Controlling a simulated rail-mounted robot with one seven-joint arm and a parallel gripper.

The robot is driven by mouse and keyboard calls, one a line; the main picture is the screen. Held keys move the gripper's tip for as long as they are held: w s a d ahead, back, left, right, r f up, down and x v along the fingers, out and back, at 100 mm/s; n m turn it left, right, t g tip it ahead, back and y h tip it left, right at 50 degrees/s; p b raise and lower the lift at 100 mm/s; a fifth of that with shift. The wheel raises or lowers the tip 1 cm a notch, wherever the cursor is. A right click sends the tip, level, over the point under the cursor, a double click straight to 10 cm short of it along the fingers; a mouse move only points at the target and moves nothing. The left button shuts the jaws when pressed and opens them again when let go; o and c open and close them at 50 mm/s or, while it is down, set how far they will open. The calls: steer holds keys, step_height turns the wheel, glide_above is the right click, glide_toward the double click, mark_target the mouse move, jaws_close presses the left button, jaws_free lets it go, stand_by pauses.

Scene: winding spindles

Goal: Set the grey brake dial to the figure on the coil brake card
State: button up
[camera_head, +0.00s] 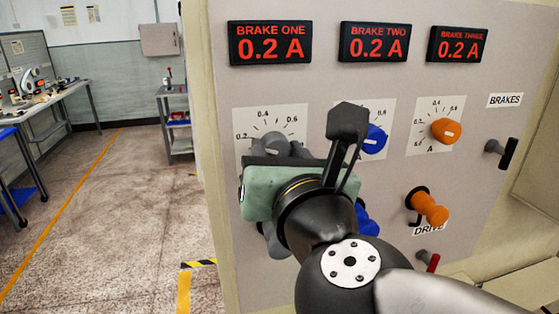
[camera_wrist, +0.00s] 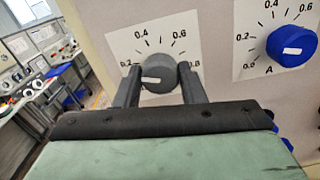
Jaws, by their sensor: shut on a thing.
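The grey brake dial (camera_wrist: 158,70) is on the panel, in front of a white scale plate marked up to 0.8. Its white mark points to the left, on the 0.2 side. My gripper (camera_wrist: 160,86) is shut on the dial, one finger on each side. In the head view the grey dial (camera_head: 276,143) is partly hidden behind my gripper (camera_head: 290,150). The BRAKE ONE display (camera_head: 270,43) above it reads 0.2 A. I cannot make out a coil brake card in either view.
A blue dial (camera_head: 375,140) and an orange dial (camera_head: 446,131) sit to the right, under the BRAKE TWO (camera_head: 374,43) and BRAKE THREE (camera_head: 458,45) displays, both at 0.2 A. An orange handle (camera_head: 430,208) sticks out below. Open floor (camera_head: 120,210) lies left of the panel.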

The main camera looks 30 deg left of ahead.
steer(key=m+b, duration=0.5)
steer(key=shift+f, duration=0.25)
steer(key=m+b, duration=0.3)
steer(key=m, duration=0.2)
steer(key=shift+r+m+b, duration=0.1)
steer(key=shift+m+b, duration=0.2)
steer(key=o, duration=1)
steer(key=shift+c, duration=0.2)
steer(key=shift+r, duration=0.1)
